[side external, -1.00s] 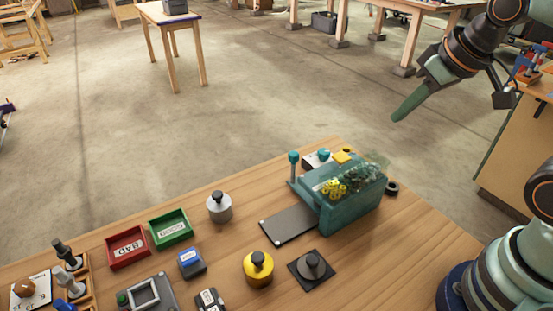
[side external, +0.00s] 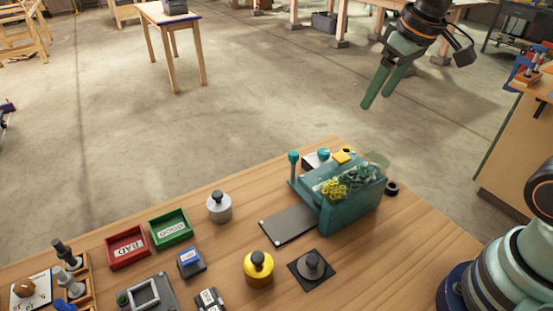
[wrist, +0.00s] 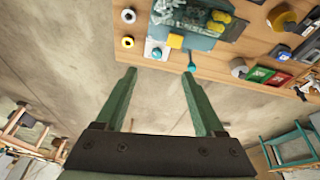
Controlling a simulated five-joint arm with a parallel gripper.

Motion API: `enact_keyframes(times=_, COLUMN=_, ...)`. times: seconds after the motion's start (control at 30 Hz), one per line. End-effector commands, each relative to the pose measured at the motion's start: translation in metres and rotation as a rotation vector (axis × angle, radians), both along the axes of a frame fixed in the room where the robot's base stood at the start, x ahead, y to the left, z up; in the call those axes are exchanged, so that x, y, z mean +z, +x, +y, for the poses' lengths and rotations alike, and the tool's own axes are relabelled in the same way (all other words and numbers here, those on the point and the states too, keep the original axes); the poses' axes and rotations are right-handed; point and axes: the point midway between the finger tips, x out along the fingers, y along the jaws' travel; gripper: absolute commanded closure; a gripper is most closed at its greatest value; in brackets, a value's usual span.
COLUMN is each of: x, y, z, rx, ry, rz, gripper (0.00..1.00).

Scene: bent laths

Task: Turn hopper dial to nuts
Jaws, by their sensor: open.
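The teal hopper (side external: 352,208) stands at the far right of the wooden table, with yellow and dark green pieces in its clear top. Behind it a teal round knob (side external: 323,154) sits on a black-and-white plate and looks like the dial; its setting and labels are too small to read. The knob also shows in the wrist view (wrist: 157,52), on a white plate at the table edge. My gripper (side external: 377,104) is open and empty, high above and beyond the hopper, apart from everything. In the wrist view its two green fingers (wrist: 159,72) point toward the plate.
A teal upright lever (side external: 293,167) and a yellow block (side external: 343,156) stand close to the knob. A dark flat plate (side external: 290,224) lies before the hopper. Red (side external: 127,246) and green (side external: 170,227) trays and several weights occupy the left and front. Air around my gripper is clear.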

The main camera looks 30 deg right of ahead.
Motion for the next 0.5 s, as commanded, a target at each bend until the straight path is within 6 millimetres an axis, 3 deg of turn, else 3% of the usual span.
enact_keyframes(times=0.27, x=-0.023, y=0.062, z=0.000, rx=0.111, ry=-0.028, rz=0.148, gripper=0.29)
enact_keyframes(times=0.5, x=-0.062, y=0.106, z=0.000, rx=0.204, ry=-0.041, rz=0.263, gripper=0.29)
